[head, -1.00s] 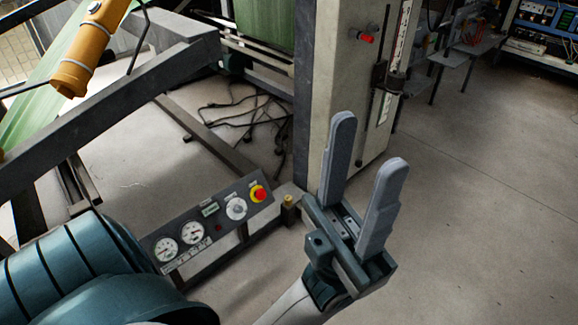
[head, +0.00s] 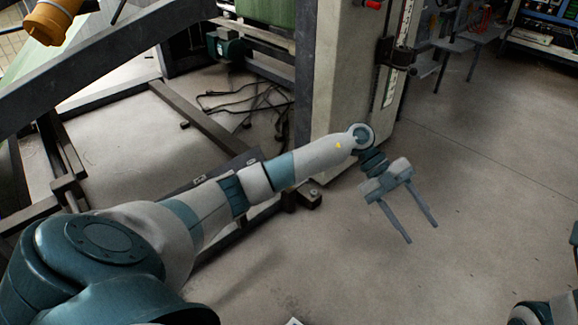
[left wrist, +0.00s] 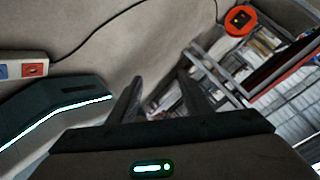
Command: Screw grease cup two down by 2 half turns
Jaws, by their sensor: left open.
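My left gripper (head: 422,234) is open and empty. It hangs over bare floor to the right of the grey machine column, with its two fingers apart and pointing down. Its fingers also show in the left wrist view (left wrist: 160,78), with nothing between them. I cannot make out a grease cup with certainty in either view. A small dark block (head: 311,198) sits at the column's foot, just below my left forearm. My right gripper is not in view.
The machine column (head: 342,80) stands behind my forearm. Cables (head: 240,104) lie on the floor at the back. Open floor (head: 490,190) lies to the right. A yellow-orange cylinder (head: 50,22) is at the upper left.

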